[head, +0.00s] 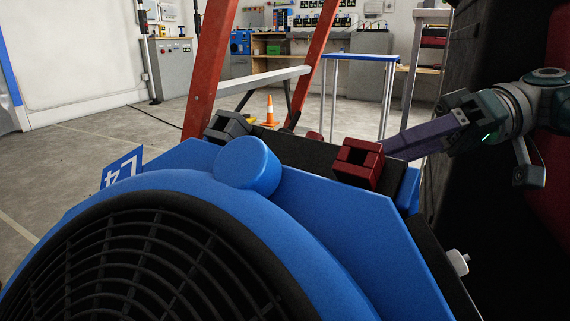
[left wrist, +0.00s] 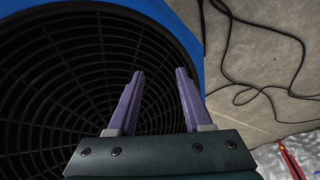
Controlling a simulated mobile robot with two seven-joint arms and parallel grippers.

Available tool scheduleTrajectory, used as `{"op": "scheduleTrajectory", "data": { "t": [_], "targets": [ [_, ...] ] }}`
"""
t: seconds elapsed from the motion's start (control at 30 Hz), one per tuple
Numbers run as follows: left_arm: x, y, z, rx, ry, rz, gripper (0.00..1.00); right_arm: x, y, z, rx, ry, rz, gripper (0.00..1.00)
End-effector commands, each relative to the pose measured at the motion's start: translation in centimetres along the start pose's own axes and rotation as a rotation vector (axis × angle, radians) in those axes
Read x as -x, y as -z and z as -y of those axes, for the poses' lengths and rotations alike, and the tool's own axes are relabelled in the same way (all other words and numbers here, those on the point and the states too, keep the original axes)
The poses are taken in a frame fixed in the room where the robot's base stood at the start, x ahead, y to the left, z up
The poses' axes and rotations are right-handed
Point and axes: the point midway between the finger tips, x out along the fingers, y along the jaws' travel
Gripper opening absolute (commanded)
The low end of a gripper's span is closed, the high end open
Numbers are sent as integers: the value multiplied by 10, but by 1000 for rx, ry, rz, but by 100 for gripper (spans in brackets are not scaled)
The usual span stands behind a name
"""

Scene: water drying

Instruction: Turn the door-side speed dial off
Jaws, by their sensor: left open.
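A blue blower (head: 330,235) with a round black grille (head: 130,270) fills the lower part of the head view. A small pale knob (head: 457,262) sticks out from its dark right side; I cannot tell whether this is the door-side speed dial. My right gripper (head: 386,147) comes in from the right, its purple fingers seen edge-on beside a dark red block (head: 358,163) on the blower's top. Whether they touch, or are parted, is unclear. My left gripper (left wrist: 160,72) is open and empty in front of the grille in the left wrist view; it is not in the head view.
A blue round cap (head: 248,165) rises from the blower's top. An orange ladder (head: 207,70) stands behind it, with a traffic cone (head: 269,110) and a blue-topped table (head: 360,57) beyond. A black cable (left wrist: 265,90) lies on the concrete floor. Open floor (head: 80,150) shows at left.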

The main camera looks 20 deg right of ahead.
Motion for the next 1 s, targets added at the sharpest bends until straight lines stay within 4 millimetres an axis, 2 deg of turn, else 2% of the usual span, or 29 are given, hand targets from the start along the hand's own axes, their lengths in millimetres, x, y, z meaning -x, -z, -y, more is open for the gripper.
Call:
{"op": "scheduleTrajectory", "data": {
  "t": [0.47, 0.5, 0.77, 1.0],
  "targets": [
    [-4, -1, 0, -1, 1, 0, 50, 0, -1, -1, 7, 9, 5, 0],
    [-4, -1, 0, -1, 1, 0, 50, 0, -1, -1, 7, 9, 5, 47],
    [-4, -1, -1, 5, -4, -1, 50, 0, -1, 0, 7, 9, 3, 75],
    [-3, 0, -2, 9, -7, -2, 50, 0, 0, 0, 8, 9, 2, 75]
  ]
}}
